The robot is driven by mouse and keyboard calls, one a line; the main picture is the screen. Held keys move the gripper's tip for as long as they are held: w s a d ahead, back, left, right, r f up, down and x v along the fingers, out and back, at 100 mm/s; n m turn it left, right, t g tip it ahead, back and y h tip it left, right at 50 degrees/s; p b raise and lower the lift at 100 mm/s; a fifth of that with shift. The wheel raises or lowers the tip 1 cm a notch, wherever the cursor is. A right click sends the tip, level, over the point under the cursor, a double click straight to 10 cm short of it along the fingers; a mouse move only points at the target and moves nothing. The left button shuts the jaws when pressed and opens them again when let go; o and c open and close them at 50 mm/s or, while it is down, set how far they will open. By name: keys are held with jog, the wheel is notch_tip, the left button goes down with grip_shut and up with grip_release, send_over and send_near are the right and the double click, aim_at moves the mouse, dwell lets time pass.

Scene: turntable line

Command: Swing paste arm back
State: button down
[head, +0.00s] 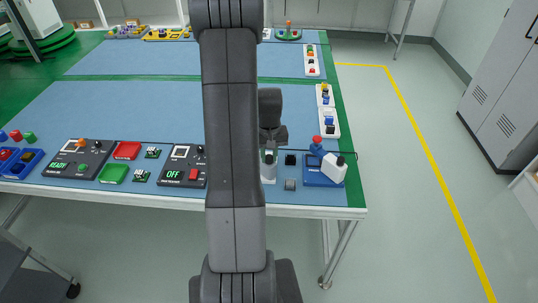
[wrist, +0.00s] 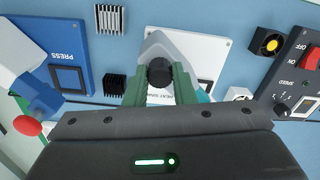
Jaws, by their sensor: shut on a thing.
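The paste arm (wrist: 154,45) shows in the wrist view as a pale grey lever with a round black knob (wrist: 160,71), over a white plate (wrist: 208,47) with partly hidden lettering. My gripper (wrist: 160,84) has its green fingers closed on either side of the knob. In the head view my gripper (head: 268,153) is low over the right front of the table, at the white plate (head: 268,178). My own arm hides some of the table to its left.
A blue PRESS station (head: 318,182) with a red knob and white block stands to the right. A black finned block (head: 290,160) and a grey one (head: 290,184) sit between. The panel reading OFF (head: 183,167) is to the left. The table's middle (head: 120,105) is clear.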

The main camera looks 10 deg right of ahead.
jog(key=shift+n, duration=0.3)
jog(key=shift+f+n+b, duration=0.1)
jog(key=shift+n+b, duration=0.65)
jog(key=shift+n, duration=0.25)
jog(key=n+b, duration=0.1)
jog(key=n, duration=0.2)
jog(key=shift+n, duration=0.4)
jog(key=n+b, duration=0.1)
jog(key=n, duration=0.3)
jog(key=shift+b, duration=0.35)
jog(key=shift+n+b, duration=0.3)
jog(key=shift+n, duration=1.3)
jog(key=c, duration=1.2)
grip_release()
